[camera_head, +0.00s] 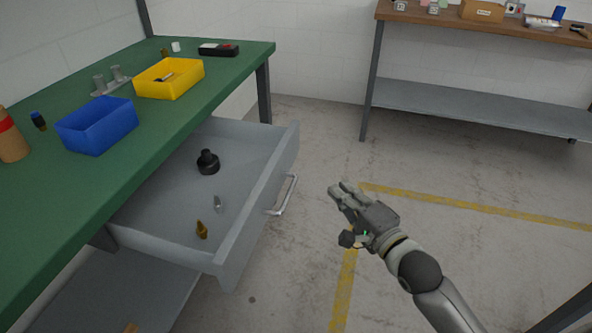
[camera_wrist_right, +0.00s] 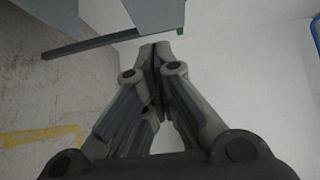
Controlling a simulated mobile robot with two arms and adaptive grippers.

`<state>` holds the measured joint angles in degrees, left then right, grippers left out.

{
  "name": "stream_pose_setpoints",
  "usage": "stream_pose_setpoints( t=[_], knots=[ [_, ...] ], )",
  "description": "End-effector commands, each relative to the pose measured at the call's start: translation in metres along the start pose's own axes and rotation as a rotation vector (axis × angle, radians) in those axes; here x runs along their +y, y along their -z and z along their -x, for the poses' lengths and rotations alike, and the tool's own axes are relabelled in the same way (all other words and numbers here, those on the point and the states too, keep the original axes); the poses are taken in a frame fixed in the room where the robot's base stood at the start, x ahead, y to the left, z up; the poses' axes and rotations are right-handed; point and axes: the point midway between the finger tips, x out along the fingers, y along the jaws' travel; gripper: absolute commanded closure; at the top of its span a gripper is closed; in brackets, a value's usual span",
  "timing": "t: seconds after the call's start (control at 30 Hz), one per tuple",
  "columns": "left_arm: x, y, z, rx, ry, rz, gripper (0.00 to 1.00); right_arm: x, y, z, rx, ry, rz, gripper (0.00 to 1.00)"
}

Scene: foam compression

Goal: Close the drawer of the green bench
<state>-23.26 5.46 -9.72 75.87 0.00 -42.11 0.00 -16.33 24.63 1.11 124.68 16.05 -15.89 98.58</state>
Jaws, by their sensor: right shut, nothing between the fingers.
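The green bench (camera_head: 60,205) runs along the left of the head view. Its grey drawer (camera_head: 262,205) is pulled far out to the right, with its front panel and metal bar handle (camera_head: 286,196) facing my right arm. A black round part (camera_head: 208,162), a small grey piece (camera_head: 218,203) and a brass piece (camera_head: 201,230) lie in the drawer. My right gripper (camera_head: 339,188) is shut and empty, in the air to the right of the handle and apart from it. Its closed fingers also show in the right wrist view (camera_wrist_right: 155,50). My left gripper is out of view.
On the bench top are a blue bin (camera_head: 97,126), a yellow bin (camera_head: 169,79) and a black case (camera_head: 218,50). A wooden-topped table (camera_head: 470,22) with a lower shelf stands at the back right. The floor around the gripper is clear, with yellow lines (camera_head: 470,205).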

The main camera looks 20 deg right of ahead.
Motion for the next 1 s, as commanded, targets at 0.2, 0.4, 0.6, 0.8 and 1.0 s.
stream_pose_setpoints(
  t=[0.2, 0.4, 0.6, 0.8, 1.0],
  knots=[
    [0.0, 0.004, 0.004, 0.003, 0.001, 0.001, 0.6, -0.002, 0.0, -0.023, 0.0, 0.004, 0.0, 1.0],
    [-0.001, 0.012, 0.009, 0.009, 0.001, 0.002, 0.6, -0.001, 0.0, -0.057, 0.0, 0.003, 0.002, 1.0],
    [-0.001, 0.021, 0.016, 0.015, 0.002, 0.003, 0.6, -0.001, 0.0, -0.092, 0.0, 0.002, 0.001, 1.0],
    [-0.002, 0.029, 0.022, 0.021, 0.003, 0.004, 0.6, -0.001, -0.018, -0.116, -0.002, 0.001, -0.001, 1.0],
    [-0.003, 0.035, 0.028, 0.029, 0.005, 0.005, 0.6, 0.0, -0.028, -0.126, -0.001, -0.001, 0.0, 1.0]
  ],
)
